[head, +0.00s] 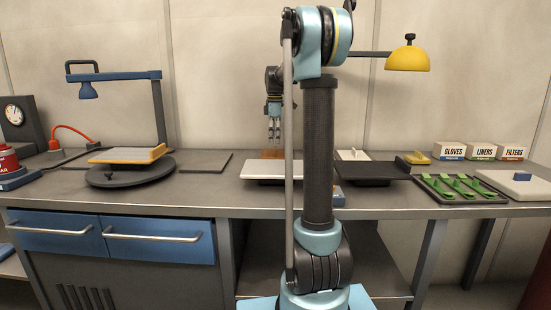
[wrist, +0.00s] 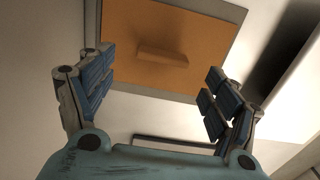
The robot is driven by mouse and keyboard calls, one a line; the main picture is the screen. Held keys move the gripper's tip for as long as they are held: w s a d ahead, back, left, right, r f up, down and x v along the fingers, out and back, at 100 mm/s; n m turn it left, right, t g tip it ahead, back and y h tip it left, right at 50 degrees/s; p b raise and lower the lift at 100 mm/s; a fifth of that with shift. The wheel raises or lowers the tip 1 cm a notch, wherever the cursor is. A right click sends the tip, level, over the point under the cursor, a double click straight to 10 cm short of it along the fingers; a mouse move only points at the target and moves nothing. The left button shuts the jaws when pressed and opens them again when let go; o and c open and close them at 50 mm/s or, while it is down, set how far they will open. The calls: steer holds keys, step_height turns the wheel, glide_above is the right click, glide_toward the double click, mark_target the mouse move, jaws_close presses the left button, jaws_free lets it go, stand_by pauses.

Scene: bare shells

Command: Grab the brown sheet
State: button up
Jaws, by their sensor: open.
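The brown sheet (wrist: 130,30) is a flat orange-brown panel with a raised bar (wrist: 162,53) of the same colour across it. It fills the top middle of the wrist view, over a pale surface. In the head view a small part of the brown sheet (head: 271,154) shows at the back of the bench, partly hidden by my arm. My gripper (head: 273,139) points down above it. In the wrist view my gripper (wrist: 163,85) is open and empty, its fingers spread wider than the bar and apart from it.
A turntable (head: 128,175) with a yellow-edged slab is at left.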

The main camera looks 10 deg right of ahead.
steer(key=shift+s+d+f, duration=0.1)
steer(key=shift+f, duration=1.35)
steer(key=shift+s+f, duration=0.1)
steer(key=shift+f, duration=1.3)
steer(key=c, duration=1)
